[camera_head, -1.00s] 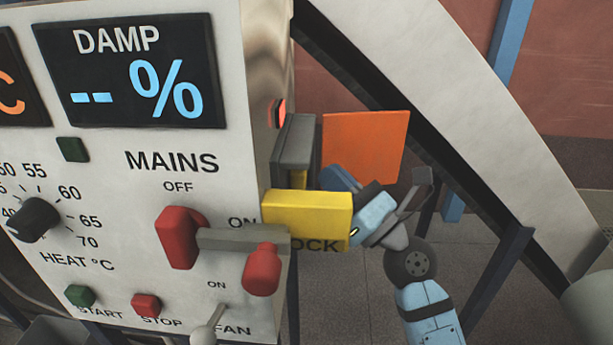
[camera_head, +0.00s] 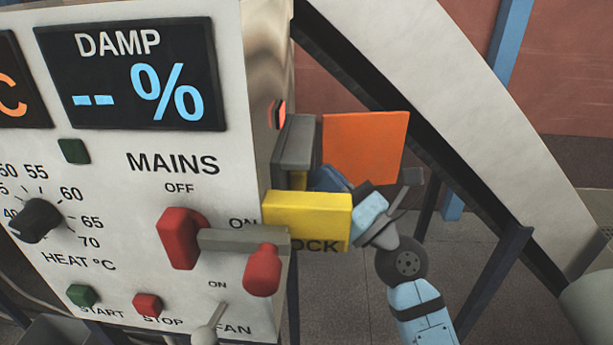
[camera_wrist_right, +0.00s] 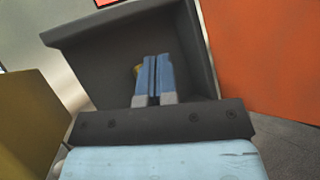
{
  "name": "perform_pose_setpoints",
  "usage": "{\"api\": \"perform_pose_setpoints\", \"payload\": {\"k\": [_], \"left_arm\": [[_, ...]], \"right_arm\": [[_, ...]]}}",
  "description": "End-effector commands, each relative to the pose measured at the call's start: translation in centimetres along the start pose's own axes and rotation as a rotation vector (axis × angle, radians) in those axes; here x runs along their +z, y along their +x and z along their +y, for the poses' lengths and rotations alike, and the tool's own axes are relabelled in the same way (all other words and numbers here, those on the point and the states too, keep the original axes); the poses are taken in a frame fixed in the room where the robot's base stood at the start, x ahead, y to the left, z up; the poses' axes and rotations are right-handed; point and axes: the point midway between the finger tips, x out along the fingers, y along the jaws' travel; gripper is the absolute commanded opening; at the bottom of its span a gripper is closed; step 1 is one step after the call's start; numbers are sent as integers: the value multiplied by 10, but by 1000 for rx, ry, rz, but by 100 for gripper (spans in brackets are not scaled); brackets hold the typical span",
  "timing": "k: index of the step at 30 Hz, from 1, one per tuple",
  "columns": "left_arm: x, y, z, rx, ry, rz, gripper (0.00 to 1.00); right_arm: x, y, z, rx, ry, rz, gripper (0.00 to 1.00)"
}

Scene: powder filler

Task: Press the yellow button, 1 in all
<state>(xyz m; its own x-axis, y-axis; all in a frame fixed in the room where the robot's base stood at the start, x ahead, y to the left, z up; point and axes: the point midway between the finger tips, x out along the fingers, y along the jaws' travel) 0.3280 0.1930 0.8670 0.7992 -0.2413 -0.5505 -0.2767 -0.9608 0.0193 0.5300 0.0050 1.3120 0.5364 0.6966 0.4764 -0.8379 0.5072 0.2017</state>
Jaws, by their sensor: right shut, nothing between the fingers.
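The yellow button (camera_wrist_right: 137,71) shows only as a small yellow edge beside my fingertips in the right wrist view. In the head view, a sliver of yellow (camera_head: 299,179) shows inside the dark grey shroud (camera_head: 298,143) on the panel's side. My right gripper (camera_head: 322,178) is shut and empty, its fingers pointing left into the shroud. In the right wrist view, the blue fingers (camera_wrist_right: 155,62) lie together inside the shroud (camera_wrist_right: 95,55) and cover most of the button. Whether they touch it, I cannot tell. My left gripper is not in view.
A yellow block (camera_head: 308,218) sticks out just in front of my right fingers. An orange plate (camera_head: 365,146) stands behind them. The panel (camera_head: 140,190) carries a red-handled mains switch (camera_head: 180,238), a dial (camera_head: 35,220) and small buttons. Open floor lies below right.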

Motion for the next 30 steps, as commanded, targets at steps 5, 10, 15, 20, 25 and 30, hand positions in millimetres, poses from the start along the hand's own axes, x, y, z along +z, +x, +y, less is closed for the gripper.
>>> {"api": "perform_pose_setpoints", "payload": {"k": [5,10,15,20,25,30], "left_arm": [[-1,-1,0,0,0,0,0],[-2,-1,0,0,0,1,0],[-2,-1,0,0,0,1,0],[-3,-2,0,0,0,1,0],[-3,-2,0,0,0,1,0],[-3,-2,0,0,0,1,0]], "right_arm": [[-1,2,1,0,0,0,0],[-2,3,2,0,0,0,0],[-3,5,3,0,0,0,0],[-4,6,4,0,1,1,0],[-5,6,5,1,1,1,0],[-5,6,4,1,1,1,0]]}}
